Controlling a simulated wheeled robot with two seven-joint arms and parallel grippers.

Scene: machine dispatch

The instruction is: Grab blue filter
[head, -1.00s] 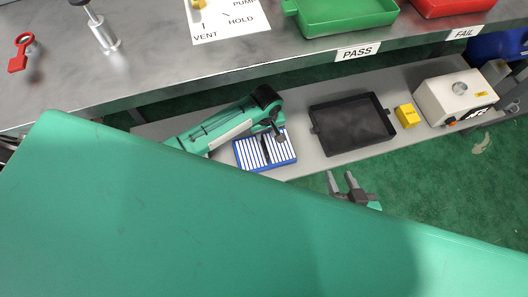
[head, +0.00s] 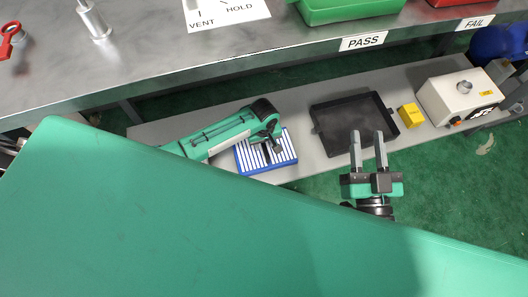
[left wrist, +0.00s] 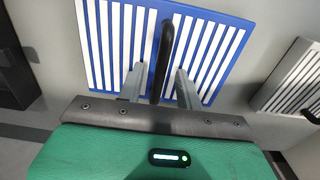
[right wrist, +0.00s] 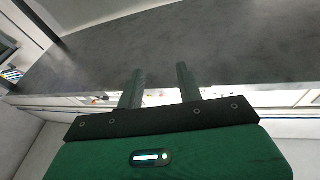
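The blue filter (head: 250,161), a blue-framed panel with white stripes, lies on the lower grey shelf in the head view. It fills the top of the left wrist view (left wrist: 112,40), where its black bar handle (left wrist: 161,60) stands up. My left gripper (head: 273,137) is over the filter. In the left wrist view its two fingers (left wrist: 160,84) are apart, one on each side of the handle, with gaps visible. My right gripper (head: 367,135) is open and empty, in front of the black tray; its spread fingers also show in the right wrist view (right wrist: 157,78).
A grey striped panel (left wrist: 292,78) lies beside the filter in the left wrist view. The shelf also holds a black tray (head: 328,112), a yellow block (head: 411,115) and a white device (head: 455,97). The steel table (head: 150,50) overhangs behind. A green surface (head: 200,220) fills the foreground.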

